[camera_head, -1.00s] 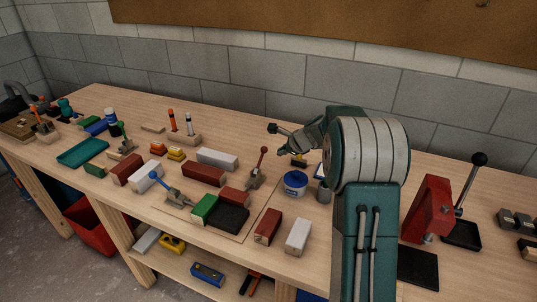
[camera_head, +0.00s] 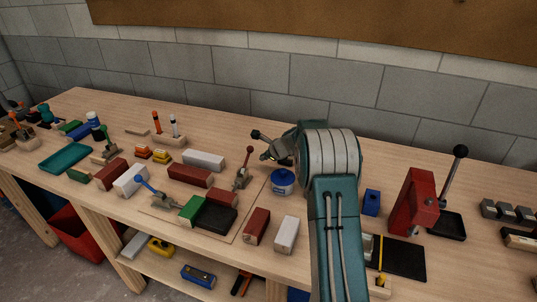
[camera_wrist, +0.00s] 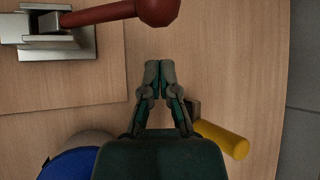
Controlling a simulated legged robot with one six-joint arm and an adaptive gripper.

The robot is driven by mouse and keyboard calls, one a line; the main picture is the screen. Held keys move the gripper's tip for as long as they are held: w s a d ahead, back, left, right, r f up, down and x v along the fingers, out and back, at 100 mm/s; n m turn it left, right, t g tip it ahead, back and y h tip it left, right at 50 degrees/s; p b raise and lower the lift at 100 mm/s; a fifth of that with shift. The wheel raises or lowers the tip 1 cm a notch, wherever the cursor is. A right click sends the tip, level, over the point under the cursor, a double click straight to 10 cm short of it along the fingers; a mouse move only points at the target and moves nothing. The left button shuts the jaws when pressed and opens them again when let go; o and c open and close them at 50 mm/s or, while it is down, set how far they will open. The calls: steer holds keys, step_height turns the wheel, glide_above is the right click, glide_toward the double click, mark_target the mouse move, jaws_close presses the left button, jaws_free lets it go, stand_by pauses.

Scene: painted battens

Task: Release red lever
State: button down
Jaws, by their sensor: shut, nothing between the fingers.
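The red lever (camera_head: 247,160) is the dark red, ball-ended handle of a metal toggle clamp (camera_head: 240,181) and stands up steeply in the head view. In the wrist view the red lever (camera_wrist: 110,12) crosses the top left, its ball end to the right, above the clamp's metal base (camera_wrist: 55,45). My gripper (camera_wrist: 160,66) is shut and empty, its fingertips together below the ball end in the picture and apart from it. In the head view my gripper (camera_head: 266,156) is just right of the lever, partly hidden by my arm.
A blue tin (camera_head: 283,183) stands close to my gripper. A yellow cylinder (camera_wrist: 222,139) lies beside the fingers in the wrist view. A blue-handled clamp (camera_head: 157,193), green block (camera_head: 192,209) and dark red blocks (camera_head: 257,225) are nearby. A red press (camera_head: 415,203) stands at right.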

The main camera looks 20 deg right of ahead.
mark_target(247, 160)
steer(key=x, duration=0.3)
steer(key=shift+w+a+f, duration=0.1)
steer(key=shift+w+f, duration=0.1)
steer(key=shift+f, duration=0.1)
steer(key=r, duration=0.1)
steer(key=a+r, duration=0.1)
steer(key=shift+s+a+r, duration=0.1)
steer(key=shift+s+r, duration=0.05)
steer(key=shift+r, duration=0.2)
steer(key=shift+s+a+r, duration=0.1)
steer(key=shift+a+r, duration=0.15)
steer(key=shift+r, duration=0.25)
steer(key=shift+r, duration=0.1)
steer(key=shift+s+t+h, duration=0.1)
steer(key=shift+t+h, duration=0.2)
